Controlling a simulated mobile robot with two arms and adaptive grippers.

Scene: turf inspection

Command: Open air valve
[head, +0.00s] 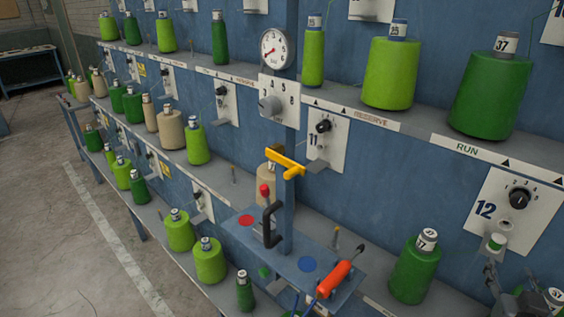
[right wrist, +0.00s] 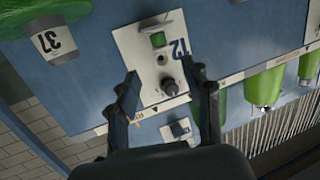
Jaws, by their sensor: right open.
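A yellow lever handle (head: 285,163), which looks like the air valve, sits on the blue post below a white selector plate (head: 280,100) and a round pressure gauge (head: 274,48). The gauge needle is too small to read surely. My right gripper (head: 522,290) is at the lower right of the head view, far from the yellow handle. In the right wrist view my right gripper (right wrist: 168,88) is open and empty. Panel 12 (right wrist: 150,50), with a black knob and green button, shows beyond its fingers. My left gripper is not in view.
A blue bracket shelf (head: 285,262) below the post holds a black handle (head: 271,222) and an orange-handled tool (head: 335,279). Green thread cones (head: 413,268) line the shelves. Panel 11 (head: 326,140) is right of the post. Open floor (head: 85,255) lies at left.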

